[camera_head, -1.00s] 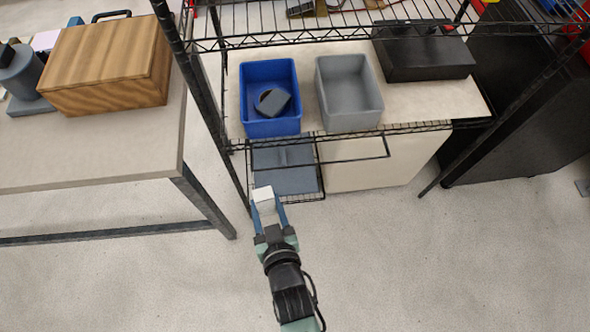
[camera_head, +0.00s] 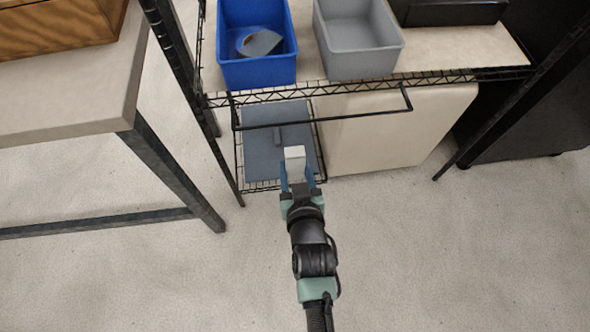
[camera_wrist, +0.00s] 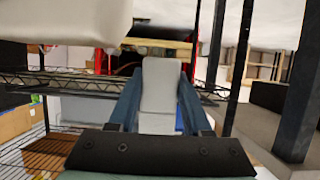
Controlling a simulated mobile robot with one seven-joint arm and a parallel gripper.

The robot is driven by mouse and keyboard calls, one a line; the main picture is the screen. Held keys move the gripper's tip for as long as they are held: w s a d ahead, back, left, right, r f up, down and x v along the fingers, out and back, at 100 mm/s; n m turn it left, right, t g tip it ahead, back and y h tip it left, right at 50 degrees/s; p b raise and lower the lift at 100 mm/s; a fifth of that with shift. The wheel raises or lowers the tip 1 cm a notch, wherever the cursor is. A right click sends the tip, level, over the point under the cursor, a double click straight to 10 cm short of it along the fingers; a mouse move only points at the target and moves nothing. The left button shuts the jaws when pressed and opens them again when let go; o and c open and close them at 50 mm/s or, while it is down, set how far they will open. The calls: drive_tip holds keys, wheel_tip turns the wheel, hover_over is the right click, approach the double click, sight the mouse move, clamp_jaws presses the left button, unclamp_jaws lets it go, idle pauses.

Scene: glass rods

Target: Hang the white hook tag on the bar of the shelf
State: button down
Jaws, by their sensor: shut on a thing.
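The white hook tag (camera_head: 294,160) is held upright between the blue fingers of my gripper (camera_head: 297,182). In the wrist view the tag (camera_wrist: 160,90) stands between the two fingers of my gripper (camera_wrist: 158,112); its hook shape cannot be made out. The shelf's bar (camera_head: 340,118) is a thin black rail sticking out in front of the wire shelf (camera_head: 450,78). In the head view, the tag appears just below the bar in the picture, apart from it, left of the bar's middle.
A blue bin (camera_head: 258,70) with a grey object (camera_head: 260,43) inside and a grey bin (camera_head: 358,62) stand on the shelf above the bar. A table (camera_head: 70,125) is at the left. Dark shelf posts flank the bar. The floor in front is clear.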

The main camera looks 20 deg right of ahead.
sight(296, 169)
drive_tip(key=r+b+x, duration=0.2)
drive_tip(key=b+x, duration=0.2)
drive_tip(key=x, duration=0.4)
drive_tip(key=shift+w+d, duration=0.2)
drive_tip(key=shift+w, duration=0.55)
drive_tip(key=shift+f+b, duration=0.2)
drive_tip(key=shift+b, duration=0.1)
drive_tip(key=shift+c, duration=1.3)
unclamp_jaws()
drive_tip(key=p+v, duration=0.3)
drive_tip(key=v, duration=1)
drive_tip(key=shift+p, duration=0.35)
